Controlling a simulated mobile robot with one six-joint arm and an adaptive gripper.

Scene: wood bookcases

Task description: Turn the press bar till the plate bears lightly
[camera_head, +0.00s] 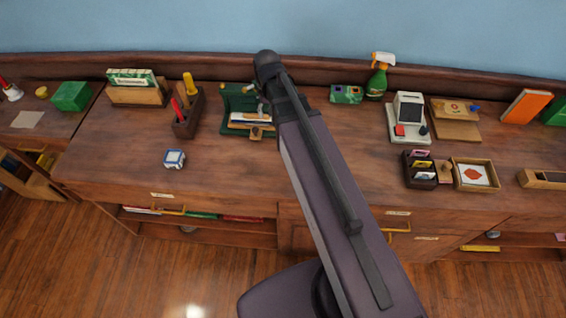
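A green press (231,101) stands at the back of the wooden desk, left of my arm. A white and tan stack (245,121) lies low in it, with a small wooden block in front. The press's right side is partly hidden by my arm. A small grey metallic part shows at its top right; I cannot tell whether it is the press bar or my gripper. The plate and its contact with the stack are too small to make out. My gripper is not clearly seen, and its fingers cannot be made out.
A dark holder (188,125) with red and yellow handles stands left of the press. A blue-white box (174,159) sits in front. A green spray bottle (378,78), a card reader (407,118), a card rack (420,172) and a stamp tray (474,162) stand right. The front left desk is mostly clear.

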